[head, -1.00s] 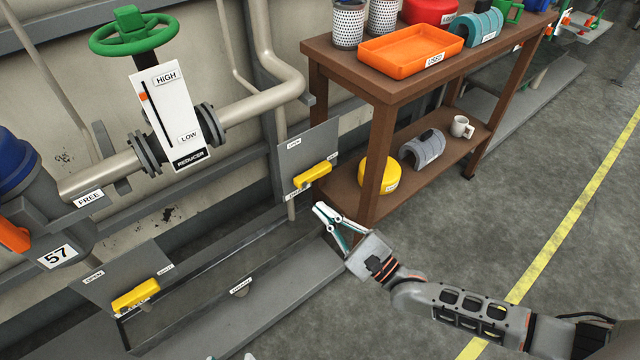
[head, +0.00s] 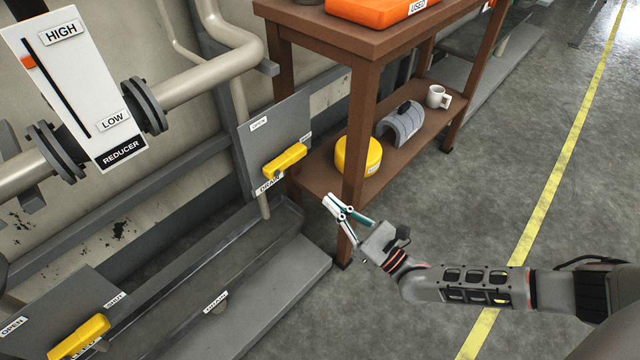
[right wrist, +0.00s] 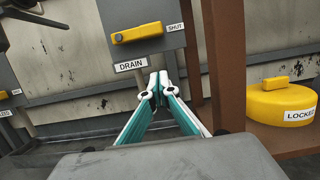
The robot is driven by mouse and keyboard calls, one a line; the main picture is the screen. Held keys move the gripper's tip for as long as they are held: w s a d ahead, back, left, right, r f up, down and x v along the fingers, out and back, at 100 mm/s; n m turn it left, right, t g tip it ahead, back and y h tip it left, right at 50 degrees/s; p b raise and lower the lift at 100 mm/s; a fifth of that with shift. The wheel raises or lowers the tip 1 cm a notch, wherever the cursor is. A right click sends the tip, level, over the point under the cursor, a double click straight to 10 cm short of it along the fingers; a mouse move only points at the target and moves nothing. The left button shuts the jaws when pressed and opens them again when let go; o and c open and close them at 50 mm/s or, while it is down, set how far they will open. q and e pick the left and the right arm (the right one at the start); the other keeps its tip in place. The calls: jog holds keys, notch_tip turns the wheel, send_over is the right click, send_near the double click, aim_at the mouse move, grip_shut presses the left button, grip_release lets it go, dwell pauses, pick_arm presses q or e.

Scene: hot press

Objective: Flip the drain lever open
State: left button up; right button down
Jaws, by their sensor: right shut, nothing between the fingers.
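The yellow drain lever (head: 285,160) sits on a grey plate (head: 254,143) with an OPEN label at the top, a SHUT label at the right and a DRAIN label (head: 269,184) below. In the right wrist view the lever (right wrist: 138,33) lies nearly level, its end toward the SHUT label. My right gripper (head: 331,203) is shut and empty, to the lower right of the lever and apart from it. In the right wrist view its fingertips (right wrist: 154,83) meet below the lever, near the DRAIN label. My left gripper is not in view.
A brown shelf table (head: 362,120) stands just right of the plate, its near leg close behind my gripper. A yellow LOCKED thing (head: 357,153) sits on its lower shelf. Another yellow lever (head: 79,337) is at the lower left. The floor to the right is clear.

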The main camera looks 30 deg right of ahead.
aim_at(285, 160)
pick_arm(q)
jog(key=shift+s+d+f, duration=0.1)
pick_arm(e)
jog(key=w+a+r, duration=0.3)
jog(key=w+r, duration=0.3)
jog(key=w, duration=0.2)
jog(key=shift+w, duration=0.2)
jog(key=shift+r, duration=0.15)
